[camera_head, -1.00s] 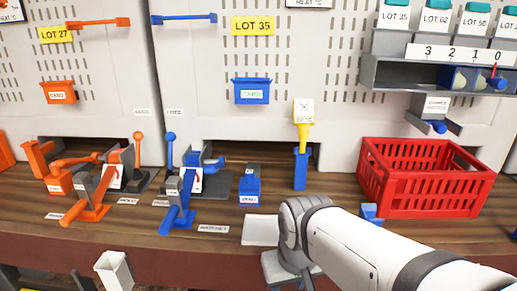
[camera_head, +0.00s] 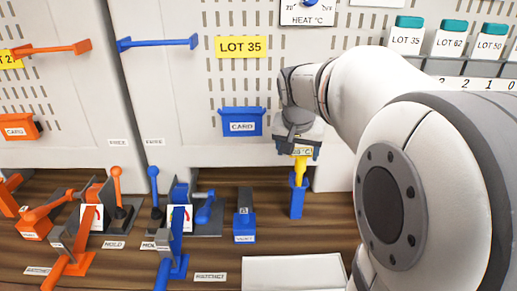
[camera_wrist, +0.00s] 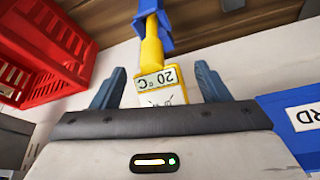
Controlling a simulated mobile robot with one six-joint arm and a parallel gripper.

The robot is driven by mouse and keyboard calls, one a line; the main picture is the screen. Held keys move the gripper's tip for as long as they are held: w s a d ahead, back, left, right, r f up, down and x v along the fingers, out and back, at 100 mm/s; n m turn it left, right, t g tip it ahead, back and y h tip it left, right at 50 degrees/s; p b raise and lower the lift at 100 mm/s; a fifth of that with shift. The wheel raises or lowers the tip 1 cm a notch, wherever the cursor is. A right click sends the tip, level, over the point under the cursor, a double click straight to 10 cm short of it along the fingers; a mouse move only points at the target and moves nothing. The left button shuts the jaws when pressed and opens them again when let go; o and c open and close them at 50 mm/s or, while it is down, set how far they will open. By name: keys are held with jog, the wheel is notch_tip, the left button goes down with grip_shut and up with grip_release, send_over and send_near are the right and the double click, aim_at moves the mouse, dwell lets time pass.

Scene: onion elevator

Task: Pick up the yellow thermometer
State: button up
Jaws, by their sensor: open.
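The yellow thermometer (camera_head: 301,170) stands upright in a blue holder (camera_head: 297,199) on the wooden bench. In the wrist view the thermometer (camera_wrist: 152,50) shows its head with a "20 °C" display, and its stem runs into the blue holder (camera_wrist: 160,18). My gripper (camera_head: 300,150) is over the thermometer's head, which it partly hides in the head view. In the wrist view my gripper (camera_wrist: 158,88) is open, with one blue-grey finger on each side of the head. A gap shows at each side; I cannot tell exact contact.
A blue card box (camera_head: 241,122) hangs on the pegboard left of my gripper. Blue levers and a clamp (camera_head: 172,235) stand left on the bench. A red crate (camera_wrist: 45,50) is close by in the wrist view. A white plate (camera_head: 293,272) lies in front.

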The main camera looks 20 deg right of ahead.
aim_at(297, 164)
jog(key=p+x, duration=0.1)
jog(key=x, duration=0.5)
jog(key=shift+f, duration=0.35)
jog(key=shift+r, duration=0.1)
jog(key=c, duration=1.5)
